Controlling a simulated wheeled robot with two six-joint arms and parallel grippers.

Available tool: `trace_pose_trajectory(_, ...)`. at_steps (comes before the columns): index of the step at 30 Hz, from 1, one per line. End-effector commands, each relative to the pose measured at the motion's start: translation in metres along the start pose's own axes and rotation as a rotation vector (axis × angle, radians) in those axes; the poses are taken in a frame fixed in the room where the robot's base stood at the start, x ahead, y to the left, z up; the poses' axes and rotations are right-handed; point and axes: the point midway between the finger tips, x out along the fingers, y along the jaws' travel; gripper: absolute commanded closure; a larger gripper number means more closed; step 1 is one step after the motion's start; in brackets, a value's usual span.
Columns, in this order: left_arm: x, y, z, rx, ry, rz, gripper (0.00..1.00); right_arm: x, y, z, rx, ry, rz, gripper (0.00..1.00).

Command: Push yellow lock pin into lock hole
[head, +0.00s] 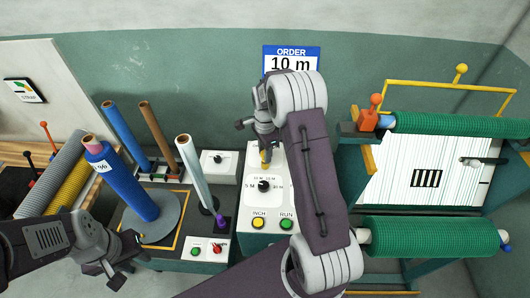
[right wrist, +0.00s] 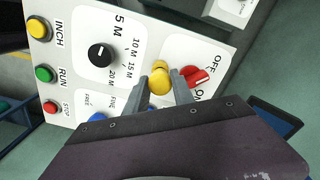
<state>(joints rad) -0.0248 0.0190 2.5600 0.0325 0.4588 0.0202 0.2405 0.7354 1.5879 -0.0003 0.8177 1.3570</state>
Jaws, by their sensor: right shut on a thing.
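The yellow lock pin (right wrist: 160,83) shows its round head between the fingertips of my right gripper (right wrist: 160,90) in the right wrist view. A little more yellow shows just behind the head, at the white control panel (right wrist: 75,75). The fingers are shut on the pin. In the head view my right gripper (head: 266,150) is at the panel's upper part, with a bit of yellow below it. The lock hole is hidden, so I cannot tell how deep the pin sits. My left gripper (head: 124,262) is open and empty at the lower left, near the round grey base.
The panel has a black dial (right wrist: 100,54), a red OFF/ON switch (right wrist: 198,78) close beside the right fingers, and INCH and RUN buttons. Upright rolls, including a blue one (head: 130,185), stand left. Green netting rolls (head: 430,237) lie right.

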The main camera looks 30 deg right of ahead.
Motion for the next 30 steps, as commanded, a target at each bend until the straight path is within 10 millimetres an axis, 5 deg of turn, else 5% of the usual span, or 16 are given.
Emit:
trace_pose_trajectory(14, 0.009, 0.000, 0.001, 0.000, 0.000, 0.000, 0.64, 0.015, 0.001, 0.000, 0.000, 0.000, 0.002, 1.00)
trace_pose_trajectory(15, 0.008, 0.000, 0.001, 0.000, 0.000, 0.000, 0.64, 0.014, 0.001, 0.000, 0.000, 0.000, 0.002, 0.62)
trace_pose_trajectory(17, 0.008, 0.000, 0.001, 0.000, 0.000, 0.000, 0.64, 0.014, 0.001, 0.000, 0.000, 0.000, 0.002, 0.45)
trace_pose_trajectory(30, 0.014, 0.000, 0.002, 0.000, 0.000, 0.000, 0.64, -0.001, -0.001, 0.000, 0.000, 0.001, -0.005, 0.45)
